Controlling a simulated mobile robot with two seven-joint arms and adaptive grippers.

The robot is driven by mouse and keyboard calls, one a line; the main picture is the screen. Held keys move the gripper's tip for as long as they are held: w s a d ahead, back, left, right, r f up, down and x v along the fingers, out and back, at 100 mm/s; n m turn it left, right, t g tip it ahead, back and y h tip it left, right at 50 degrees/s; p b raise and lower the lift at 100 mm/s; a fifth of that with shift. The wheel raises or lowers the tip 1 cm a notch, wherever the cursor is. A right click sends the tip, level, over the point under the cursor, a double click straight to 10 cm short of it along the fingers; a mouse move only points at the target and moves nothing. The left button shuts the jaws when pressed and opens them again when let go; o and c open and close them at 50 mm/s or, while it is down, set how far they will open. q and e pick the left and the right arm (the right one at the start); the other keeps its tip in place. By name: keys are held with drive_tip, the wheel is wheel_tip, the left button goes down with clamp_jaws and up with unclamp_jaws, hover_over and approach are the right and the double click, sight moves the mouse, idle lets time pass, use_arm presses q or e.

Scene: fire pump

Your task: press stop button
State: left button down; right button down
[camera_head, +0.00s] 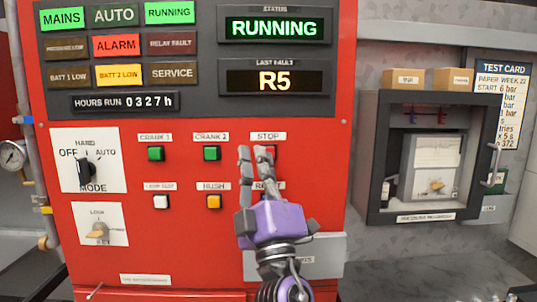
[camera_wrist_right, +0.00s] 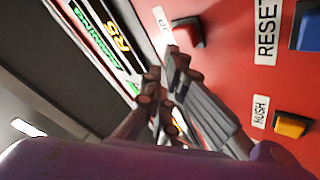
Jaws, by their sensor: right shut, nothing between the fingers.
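The red stop button (camera_head: 275,150) sits under the white STOP label (camera_head: 268,136) on the red pump panel, partly hidden by my fingers in the head view. In the wrist view the red button (camera_wrist_right: 188,33) shows clear beside a partly hidden label. My right gripper (camera_head: 254,151) is shut and empty, with its fingertips up in front of the panel, just left of and overlapping the stop button. In the wrist view its fingertips (camera_wrist_right: 164,63) are below and left of the button; I cannot tell whether they touch the panel. My left gripper is not in view.
Green crank buttons (camera_head: 156,153) (camera_head: 212,152) are to the left. A white button (camera_head: 161,202) and the yellow hush button (camera_head: 213,202) are below. The blue reset button (camera_wrist_right: 309,28) shows in the wrist view. The status display (camera_head: 274,28) reads RUNNING. A grey-framed cabinet (camera_head: 372,160) stands right.

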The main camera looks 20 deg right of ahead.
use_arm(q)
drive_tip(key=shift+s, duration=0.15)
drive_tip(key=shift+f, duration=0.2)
use_arm(e)
drive_tip(key=shift+w+d, duration=0.1)
drive_tip(key=shift+w, duration=0.35)
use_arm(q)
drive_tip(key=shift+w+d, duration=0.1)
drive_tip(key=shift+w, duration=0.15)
use_arm(e)
drive_tip(key=shift+w+d, duration=0.1)
drive_tip(key=shift+w, duration=0.05)
